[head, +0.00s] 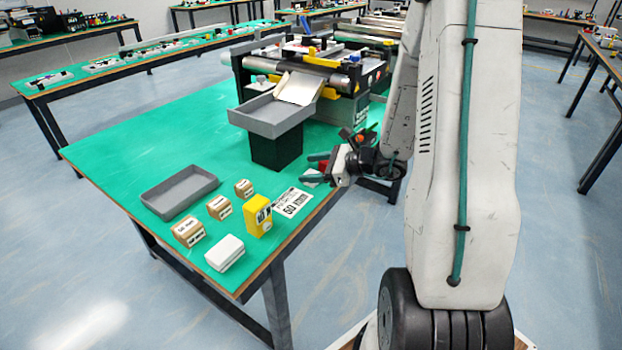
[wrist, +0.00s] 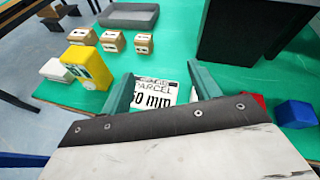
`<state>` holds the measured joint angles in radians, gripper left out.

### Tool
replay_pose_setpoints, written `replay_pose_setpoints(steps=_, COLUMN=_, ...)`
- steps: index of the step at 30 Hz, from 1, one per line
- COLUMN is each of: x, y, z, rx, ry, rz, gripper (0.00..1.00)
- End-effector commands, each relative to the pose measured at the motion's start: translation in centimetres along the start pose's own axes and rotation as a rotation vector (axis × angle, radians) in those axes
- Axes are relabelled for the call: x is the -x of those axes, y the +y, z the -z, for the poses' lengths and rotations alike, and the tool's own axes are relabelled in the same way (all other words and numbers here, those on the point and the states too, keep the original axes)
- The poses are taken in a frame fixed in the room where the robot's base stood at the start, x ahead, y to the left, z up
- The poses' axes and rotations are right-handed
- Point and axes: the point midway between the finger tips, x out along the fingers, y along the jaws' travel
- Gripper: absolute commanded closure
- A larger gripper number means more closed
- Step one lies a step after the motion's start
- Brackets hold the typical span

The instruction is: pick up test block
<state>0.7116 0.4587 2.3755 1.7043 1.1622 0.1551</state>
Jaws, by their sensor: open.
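No block is clearly marked as the test block. Three small wooden blocks with white labels stand on the green table: near (head: 188,232), middle (head: 219,207) and far (head: 243,188). A yellow block-like object (head: 258,214) with a dark printed face stands right of them; it also shows in the wrist view (wrist: 88,66). A white block (head: 224,253) lies closest to the table's front corner. My gripper (head: 318,163) is open and empty by the table's right edge. In the wrist view its green fingers (wrist: 161,76) are spread above a printed card (wrist: 152,96), apart from the blocks.
A grey tray (head: 181,193) lies behind the wooden blocks. A black stand carries a grey tray (head: 271,116) in front of the mini conveyor (head: 322,70). A blue block (wrist: 296,114) and a red piece (wrist: 259,101) lie right of my fingers. The table's left side is clear.

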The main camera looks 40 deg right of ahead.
Motion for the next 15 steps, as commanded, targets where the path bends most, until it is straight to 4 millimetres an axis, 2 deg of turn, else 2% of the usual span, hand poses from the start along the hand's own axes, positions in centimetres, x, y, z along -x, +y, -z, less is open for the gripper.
replay_pose_setpoints(steps=1, x=0.4, y=-1.3, z=2.3, rx=-0.075, ry=0.007, rz=0.063, gripper=0.38)
replay_pose_setpoints(steps=3, x=0.9, y=-2.7, z=4.6, rx=-0.153, ry=0.013, rz=0.137, gripper=0.38)
replay_pose_setpoints(steps=6, x=1.6, y=-3.9, z=6.8, rx=-0.223, ry=0.019, rz=0.206, gripper=0.38)
replay_pose_setpoints(steps=10, x=1.3, y=-4.5, z=7.9, rx=-0.258, ry=0.022, rz=0.24, gripper=0.38)
replay_pose_setpoints(steps=15, x=-0.6, y=-5.0, z=8.0, rx=-0.258, ry=0.021, rz=0.24, gripper=0.38)
